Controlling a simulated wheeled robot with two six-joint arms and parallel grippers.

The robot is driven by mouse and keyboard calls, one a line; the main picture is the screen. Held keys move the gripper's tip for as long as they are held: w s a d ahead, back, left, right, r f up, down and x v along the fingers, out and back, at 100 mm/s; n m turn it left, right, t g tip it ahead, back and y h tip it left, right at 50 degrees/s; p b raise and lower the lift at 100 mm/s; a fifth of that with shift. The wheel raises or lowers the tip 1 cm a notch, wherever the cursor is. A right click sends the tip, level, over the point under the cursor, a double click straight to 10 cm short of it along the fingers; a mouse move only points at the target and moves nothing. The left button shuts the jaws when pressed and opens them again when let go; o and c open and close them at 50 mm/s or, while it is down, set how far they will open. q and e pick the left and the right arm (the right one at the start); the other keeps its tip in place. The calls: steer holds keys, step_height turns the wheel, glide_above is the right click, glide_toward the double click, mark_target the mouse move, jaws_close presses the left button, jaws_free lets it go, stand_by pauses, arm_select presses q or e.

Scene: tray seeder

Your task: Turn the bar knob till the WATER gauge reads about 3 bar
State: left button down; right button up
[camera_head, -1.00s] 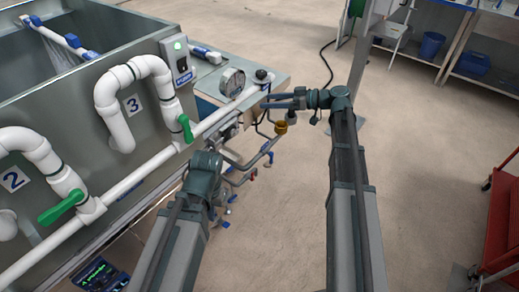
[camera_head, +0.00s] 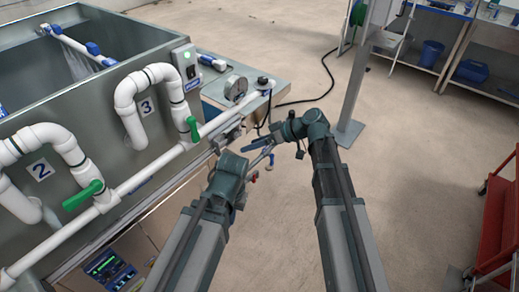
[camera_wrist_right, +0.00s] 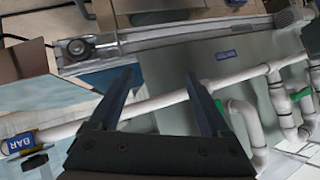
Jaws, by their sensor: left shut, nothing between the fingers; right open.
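The dark bar knob (camera_head: 263,81) is at the pipe's far end, right of the gauge. In the right wrist view a blue BAR label (camera_wrist_right: 18,143) is at lower left, with the dark knob (camera_wrist_right: 35,160) beside it. My right gripper (camera_head: 254,144) is open and empty, below and apart from the knob. It shows in the wrist view too (camera_wrist_right: 160,88). My left gripper (camera_head: 260,159) is shut and empty, just below the right one.
White pipes with green valve handles (camera_head: 193,129) run along the tank front (camera_head: 85,128). A grey post (camera_head: 355,95) stands behind my right arm. A red cart (camera_head: 497,225) is at far right. The floor between is clear.

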arm_select(q)
steer(key=shift+s+d+r, duration=0.15)
steer(key=shift+s+d, duration=0.1)
arm_select(e)
steer(key=shift+s+a+f, duration=0.15)
steer(key=shift+s+a, duration=0.05)
steer(key=shift+s, duration=0.5)
steer(key=s+d+f+m+g+h, duration=0.1)
steer(key=s+d+f+m+h, duration=0.4)
steer(key=s+d, duration=0.25)
steer(key=s+d+f+m+g+h, duration=0.1)
steer(key=s+d+f+m+h, duration=0.3)
steer(key=s+d+m+h, duration=0.25)
arm_select(q)
step_height(320, 180, up, 5)
steer(key=p, duration=0.5)
arm_select(e)
steer(key=s+a+r+n+g, duration=0.1)
steer(key=s+a+r+n, duration=0.4)
steer(key=a, duration=0.4)
steer(key=shift+s, duration=0.55)
steer(key=shift+a+r+n+h, duration=0.1)
steer(key=shift+n+h, duration=0.15)
